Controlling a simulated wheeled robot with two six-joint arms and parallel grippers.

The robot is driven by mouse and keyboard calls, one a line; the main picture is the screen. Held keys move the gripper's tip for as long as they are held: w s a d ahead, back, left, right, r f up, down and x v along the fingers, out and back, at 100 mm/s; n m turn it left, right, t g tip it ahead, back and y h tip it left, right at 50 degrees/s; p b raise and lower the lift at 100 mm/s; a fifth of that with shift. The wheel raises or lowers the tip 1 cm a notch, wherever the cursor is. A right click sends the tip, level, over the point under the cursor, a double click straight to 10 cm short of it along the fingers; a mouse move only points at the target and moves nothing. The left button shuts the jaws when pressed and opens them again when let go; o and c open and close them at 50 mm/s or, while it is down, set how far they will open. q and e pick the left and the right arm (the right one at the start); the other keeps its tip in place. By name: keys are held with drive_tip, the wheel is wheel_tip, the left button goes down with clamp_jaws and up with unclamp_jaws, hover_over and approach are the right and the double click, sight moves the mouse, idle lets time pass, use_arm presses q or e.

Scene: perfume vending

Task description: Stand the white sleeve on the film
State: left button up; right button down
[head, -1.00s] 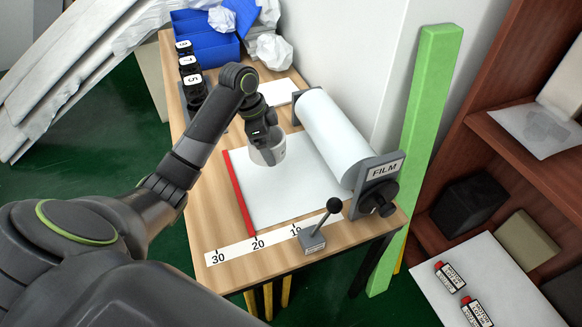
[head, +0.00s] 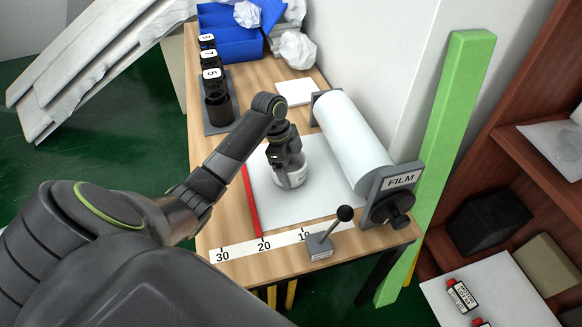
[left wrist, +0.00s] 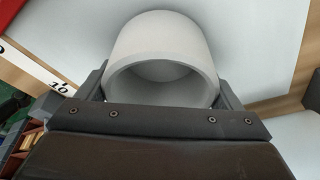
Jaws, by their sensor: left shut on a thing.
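The white sleeve (head: 291,178) is a short, hollow cylinder. My left gripper (head: 287,164) is shut on it, over the white film sheet (head: 325,205). In the left wrist view the sleeve (left wrist: 162,50) fills the space between the jaws of my left gripper (left wrist: 160,100), its open end facing the camera. It looks upright in the head view; I cannot tell whether its lower rim touches the film. The film roll (head: 345,140) lies to the right of the sheet, feeding it. My right gripper is not in view.
A red strip (head: 251,203) edges the sheet's left side. A number scale (head: 262,243) and a lever (head: 324,238) lie at the front. Numbered black holders (head: 215,90), a white pad (head: 296,92) and blue bins (head: 230,40) are farther back.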

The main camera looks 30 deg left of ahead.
use_arm(q)
drive_tip(key=shift+f, duration=0.35)
drive_tip(key=o, duration=0.9)
drive_tip(key=shift+f, duration=0.1)
drive_tip(key=shift+c, duration=0.2)
drive_tip(key=v, duration=1.2)
drive_tip(key=shift+p, duration=0.3)
